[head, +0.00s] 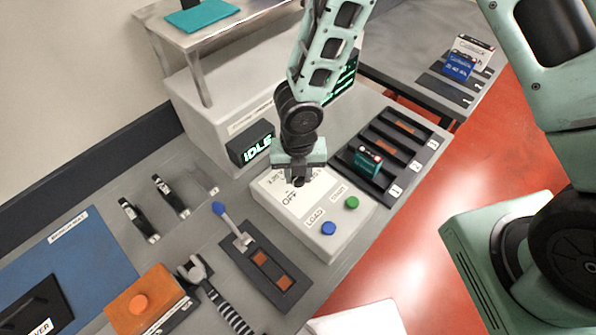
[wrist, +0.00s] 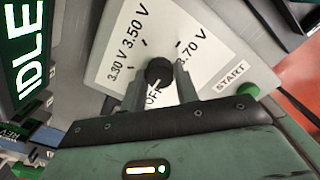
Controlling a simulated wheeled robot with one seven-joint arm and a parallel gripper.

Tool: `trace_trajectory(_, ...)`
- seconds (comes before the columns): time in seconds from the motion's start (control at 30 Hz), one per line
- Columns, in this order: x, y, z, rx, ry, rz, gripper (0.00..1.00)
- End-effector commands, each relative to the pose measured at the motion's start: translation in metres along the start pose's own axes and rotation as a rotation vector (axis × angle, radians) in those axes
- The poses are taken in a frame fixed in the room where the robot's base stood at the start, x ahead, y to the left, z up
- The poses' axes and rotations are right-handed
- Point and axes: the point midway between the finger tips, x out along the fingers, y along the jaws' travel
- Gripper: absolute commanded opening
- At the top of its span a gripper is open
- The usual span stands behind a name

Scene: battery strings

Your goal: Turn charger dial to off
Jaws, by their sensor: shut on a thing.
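The charger (head: 330,237) is a pale box with a labelled top, a blue LOAD button (head: 328,228) and a green START button (head: 351,203). Its black dial (wrist: 159,72) sits amid the labels 3.30 V, 3.50 V, 3.70 V and OFF in the wrist view. My gripper (head: 300,180) is over the charger, fingers pointing down. In the wrist view my gripper (wrist: 160,85) is shut on the dial, with one finger on each side. The dial's white pointer mark points down toward the OFF label, partly hidden between the fingers.
A green display (head: 255,148) reads IDLE behind the charger. A black slotted tray (head: 400,150) with a teal battery (head: 368,160) stands to the right. A lever switch (head: 240,238), a striped-handled tool (head: 215,290) and an orange button box (head: 145,300) lie in front to the left.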

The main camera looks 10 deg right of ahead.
Motion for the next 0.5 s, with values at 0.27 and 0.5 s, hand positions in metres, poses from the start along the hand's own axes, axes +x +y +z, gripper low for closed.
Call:
trace_trajectory(0.27, -0.0005, 0.0001, 0.0012, -0.002, -0.002, 0.000, 0.07)
trace_trajectory(0.5, -0.0004, 0.0001, 0.0009, -0.001, -0.002, 0.000, 0.52)
